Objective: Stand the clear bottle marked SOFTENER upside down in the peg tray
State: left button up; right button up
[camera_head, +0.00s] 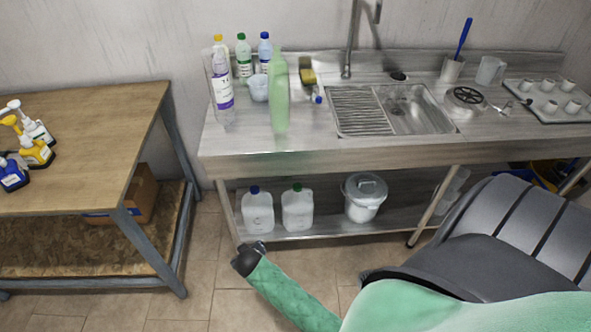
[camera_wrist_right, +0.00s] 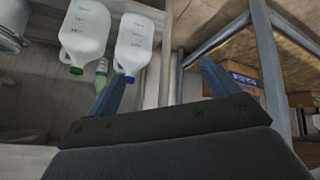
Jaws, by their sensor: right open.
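A clear bottle with a purple and white label (camera_head: 221,92) stands upright at the left end of the steel counter in the head view. Its lettering is too small to read, so I cannot confirm it says SOFTENER. The grey tray with upright white pieces (camera_head: 522,92), which looks like the peg tray, lies at the counter's right end. My right gripper (camera_wrist_right: 165,72) is open and empty in the right wrist view. In the head view its dark end is low in front of the counter, below and apart from the bottle. My left gripper is not in view.
A pale green bottle (camera_head: 279,98), a white bowl (camera_head: 258,89) and capped bottles stand close beside the clear bottle. The sink (camera_head: 404,112) lies between them and the tray. White jugs (camera_head: 258,212) stand on the lower shelf. A wooden table (camera_head: 100,110) is at left.

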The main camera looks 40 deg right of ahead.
jog(key=s+a+f+n+g+y, duration=0.1)
jog(key=s+f+g, duration=0.2)
jog(key=s+f, duration=0.8)
jog(key=s+a+f+g+y, duration=0.1)
jog(key=s+f+g+y, duration=0.1)
jog(key=s+f, duration=1)
jog(key=s, duration=0.8)
jog(key=shift+a+n+g, duration=0.25)
jog(key=shift+n+g, duration=0.15)
